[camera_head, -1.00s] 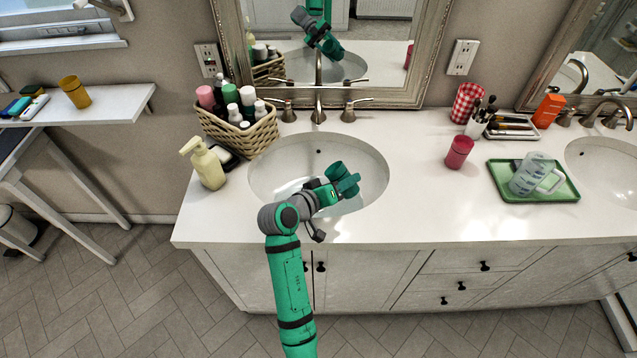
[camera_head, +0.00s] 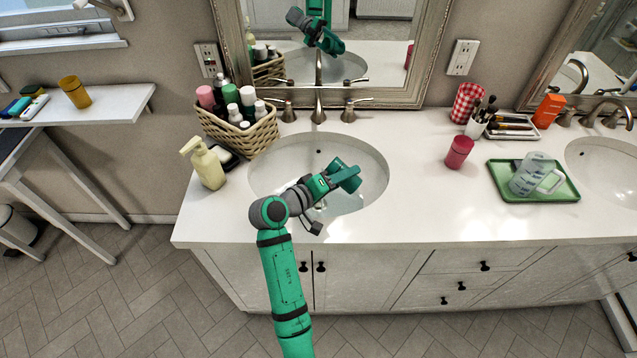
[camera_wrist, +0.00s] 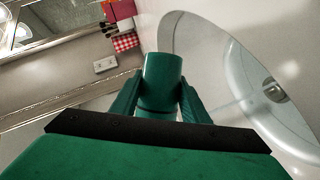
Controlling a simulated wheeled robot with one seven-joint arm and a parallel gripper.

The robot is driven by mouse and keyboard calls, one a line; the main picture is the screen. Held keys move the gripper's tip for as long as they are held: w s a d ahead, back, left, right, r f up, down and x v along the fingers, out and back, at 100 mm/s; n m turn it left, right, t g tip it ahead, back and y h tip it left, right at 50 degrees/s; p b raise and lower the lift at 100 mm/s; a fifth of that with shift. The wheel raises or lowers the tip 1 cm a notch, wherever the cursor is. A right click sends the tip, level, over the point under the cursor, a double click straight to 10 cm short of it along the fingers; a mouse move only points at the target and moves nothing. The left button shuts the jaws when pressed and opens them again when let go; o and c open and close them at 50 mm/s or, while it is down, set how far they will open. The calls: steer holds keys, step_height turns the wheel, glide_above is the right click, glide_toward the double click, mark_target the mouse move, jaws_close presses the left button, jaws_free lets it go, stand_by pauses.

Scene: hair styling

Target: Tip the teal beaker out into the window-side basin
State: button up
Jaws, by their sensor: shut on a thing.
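The teal beaker (camera_wrist: 163,72) is between the two fingers of my gripper (camera_wrist: 156,100) in the wrist view, and the gripper is shut on it. In the head view my gripper (camera_head: 343,180) is over the window-side basin (camera_head: 268,160), the left one. The beaker is hard to tell from the green fingers there, but it looks tipped over. Its inside and any contents cannot be made out. A pale, shiny patch shows in the basin just below the gripper; I cannot tell whether it is liquid or reflection. The basin and its drain also show in the wrist view (camera_wrist: 215,62).
A faucet (camera_head: 318,105) stands behind the basin. A soap bottle (camera_head: 207,165) and a wicker basket (camera_head: 240,136) of bottles are to its left. A pink cup (camera_head: 459,152) and a green tray (camera_head: 510,192) with a clear jug (camera_head: 535,175) are to the right.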

mark_target(331, 173)
steer(key=shift+r, duration=0.15)
steer(key=shift+r+n, duration=0.1)
steer(key=shift+n, duration=0.2)
steer(key=shift+w+a+r+n+h, duration=0.3)
steer(key=shift+a+r+n+h, duration=0.2)
steer(key=shift+n, duration=0.3)
steer(key=shift+w+a+r+n+h, duration=0.25)
steer(key=shift+r+n+h, duration=0.3)
steer(key=shift+n, duration=0.35)
